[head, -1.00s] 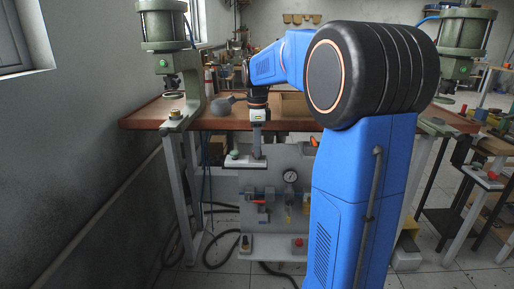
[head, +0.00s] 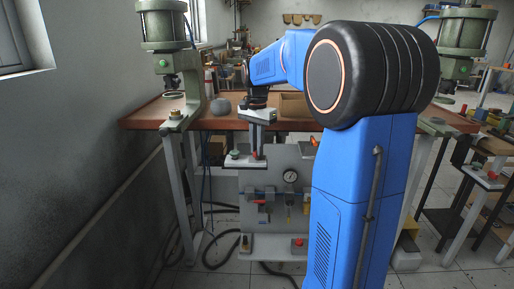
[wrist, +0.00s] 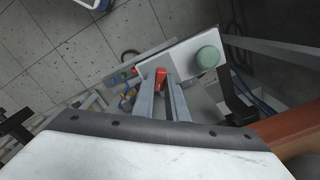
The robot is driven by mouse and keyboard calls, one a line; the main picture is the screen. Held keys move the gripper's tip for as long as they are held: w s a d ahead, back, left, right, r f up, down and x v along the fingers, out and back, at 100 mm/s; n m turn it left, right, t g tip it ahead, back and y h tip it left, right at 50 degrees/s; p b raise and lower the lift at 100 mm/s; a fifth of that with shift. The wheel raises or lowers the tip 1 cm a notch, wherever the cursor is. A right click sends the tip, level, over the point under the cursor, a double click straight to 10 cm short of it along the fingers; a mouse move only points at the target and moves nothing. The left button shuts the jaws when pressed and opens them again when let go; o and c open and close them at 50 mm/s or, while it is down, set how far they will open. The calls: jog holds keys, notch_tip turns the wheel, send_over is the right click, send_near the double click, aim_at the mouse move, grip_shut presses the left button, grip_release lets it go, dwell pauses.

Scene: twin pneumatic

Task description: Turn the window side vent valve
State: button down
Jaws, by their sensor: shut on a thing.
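My gripper (wrist: 162,76) points down over a small white box (wrist: 183,51) at the top front of the grey pneumatic panel (head: 275,175). In the wrist view its fingers are shut on a small red part (wrist: 161,79), which looks like a valve handle and is mostly hidden between them. A round green knob (wrist: 208,57) sits on the box to the right of the fingers, apart from them. In the head view the gripper (head: 257,155) is at the box, and the green knob (head: 235,154) is at its left. How far the red part is turned cannot be told.
Below on the panel are a pressure gauge (head: 291,176), a red lever (head: 262,202) and a lower box with a red button (head: 299,242). The wooden bench (head: 220,122) is behind, with a grey round object (head: 220,106). A green press (head: 163,25) stands at left.

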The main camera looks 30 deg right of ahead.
jog(key=n, duration=0.6)
jog(key=shift+n, duration=0.3)
dwell(0.4)
jog(key=c, duration=1.8)
grip_release()
jog(key=shift+o, duration=0.2)
jog(key=shift+r, duration=0.1)
notch_tip(320, 180, up, 17)
jog(key=shift+r, duration=0.15)
